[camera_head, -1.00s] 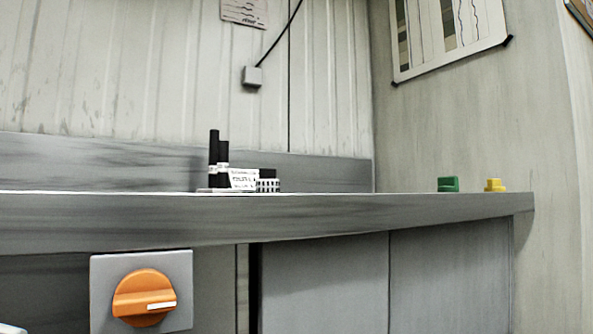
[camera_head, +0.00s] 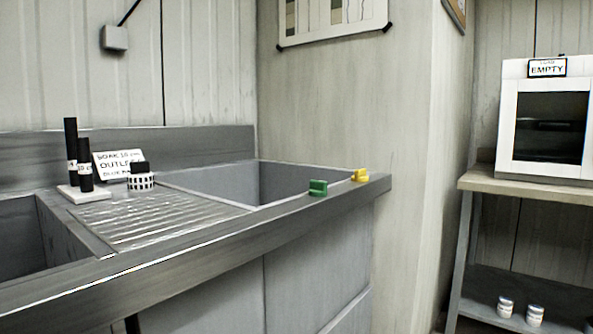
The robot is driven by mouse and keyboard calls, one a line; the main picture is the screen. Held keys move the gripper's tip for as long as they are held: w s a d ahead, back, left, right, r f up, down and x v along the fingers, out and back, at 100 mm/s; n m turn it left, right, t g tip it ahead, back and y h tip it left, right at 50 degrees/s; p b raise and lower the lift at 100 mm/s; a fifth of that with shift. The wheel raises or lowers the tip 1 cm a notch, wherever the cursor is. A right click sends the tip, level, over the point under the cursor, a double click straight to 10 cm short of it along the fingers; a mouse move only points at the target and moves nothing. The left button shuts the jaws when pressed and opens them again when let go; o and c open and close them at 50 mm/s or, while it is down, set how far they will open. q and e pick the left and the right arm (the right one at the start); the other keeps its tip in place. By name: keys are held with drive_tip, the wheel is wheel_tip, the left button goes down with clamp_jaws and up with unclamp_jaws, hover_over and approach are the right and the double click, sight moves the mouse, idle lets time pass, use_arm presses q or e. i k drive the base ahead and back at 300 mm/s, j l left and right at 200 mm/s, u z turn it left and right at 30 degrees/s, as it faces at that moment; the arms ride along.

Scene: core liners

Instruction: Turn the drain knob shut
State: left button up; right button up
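The orange drain knob is out of view now. Two small knob-like pieces, one green (camera_head: 318,188) and one yellow (camera_head: 361,175), sit on the front rim near the right end of the grey sink unit (camera_head: 180,252). The unit has a basin at the left (camera_head: 22,240) and another at the right (camera_head: 300,180), with a ribbed drainboard (camera_head: 150,218) between them. Neither of my grippers shows in the head view, so their state is hidden.
Black cylinders (camera_head: 71,150), a lettered sign (camera_head: 118,163) and a black-and-white checked item (camera_head: 141,181) stand by the drainboard. At right, a bench (camera_head: 530,188) holds a white cabinet (camera_head: 508,125) labelled "EMPTY". Small tins (camera_head: 505,307) sit on its lower shelf.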

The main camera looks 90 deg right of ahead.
sight(360, 175)
drive_tip(key=z, duration=0.9)
drive_tip(key=j+z, duration=0.1)
drive_tip(key=z, duration=1.7)
drive_tip(key=k+z, duration=0.1)
drive_tip(key=z, duration=0.35)
